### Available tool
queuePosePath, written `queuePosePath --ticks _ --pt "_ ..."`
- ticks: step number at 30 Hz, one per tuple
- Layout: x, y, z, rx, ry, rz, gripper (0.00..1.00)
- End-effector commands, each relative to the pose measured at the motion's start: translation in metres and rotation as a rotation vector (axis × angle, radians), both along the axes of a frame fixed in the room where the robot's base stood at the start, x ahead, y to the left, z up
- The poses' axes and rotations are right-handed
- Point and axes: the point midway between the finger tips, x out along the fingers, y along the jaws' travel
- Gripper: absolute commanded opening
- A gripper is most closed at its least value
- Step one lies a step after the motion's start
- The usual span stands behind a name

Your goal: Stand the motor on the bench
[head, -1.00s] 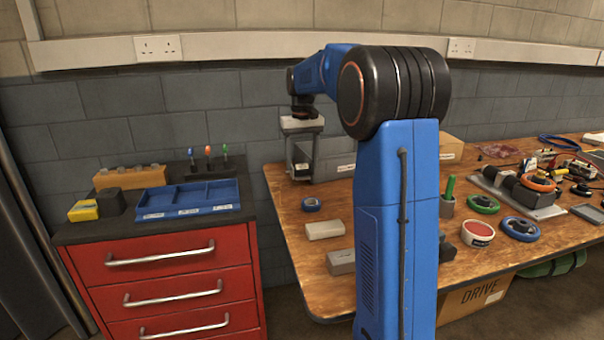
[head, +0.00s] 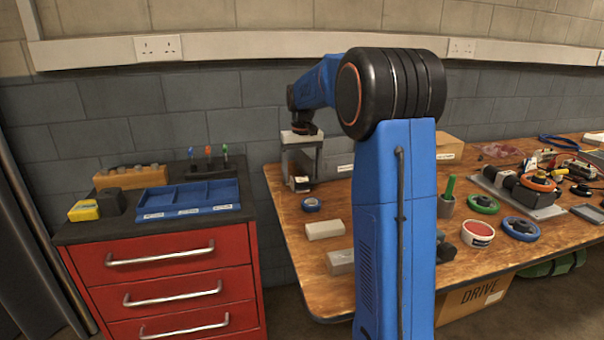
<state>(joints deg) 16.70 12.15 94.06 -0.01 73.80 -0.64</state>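My gripper (head: 299,177) points down over the back left part of the wooden bench (head: 290,225). It is shut on a small dark block with a pale label (head: 300,185), which I take to be the motor. The motor hangs upright between the fingers, and its lower end is at or just above the bench top. I cannot tell whether it touches. The fingers hide most of its upper part.
A grey box (head: 333,160) stands close behind and right of my gripper. A blue tape roll (head: 311,204), a pale block (head: 324,230) and a grey block (head: 341,261) lie in front. A red drawer cabinet (head: 165,285) stands left, across a gap.

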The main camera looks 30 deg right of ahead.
Motion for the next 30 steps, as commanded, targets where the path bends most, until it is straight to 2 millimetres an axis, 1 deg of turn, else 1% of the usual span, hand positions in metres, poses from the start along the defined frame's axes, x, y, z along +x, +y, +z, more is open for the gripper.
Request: queuePosePath --ticks 8,11,13,17,24,30 --pt "0.000 0.000 0.001 0.000 0.000 0.000 0.79" --pt "0.000 0.000 0.005 0.000 -0.001 0.000 0.79" --pt "0.000 0.000 0.011 0.000 -0.001 0.000 0.79" --pt "0.000 0.000 0.032 -0.001 -0.003 0.000 0.79" --pt "0.001 0.000 0.079 -0.001 -0.003 0.000 0.79" --pt "0.001 0.000 0.108 -0.001 -0.002 0.000 0.79"
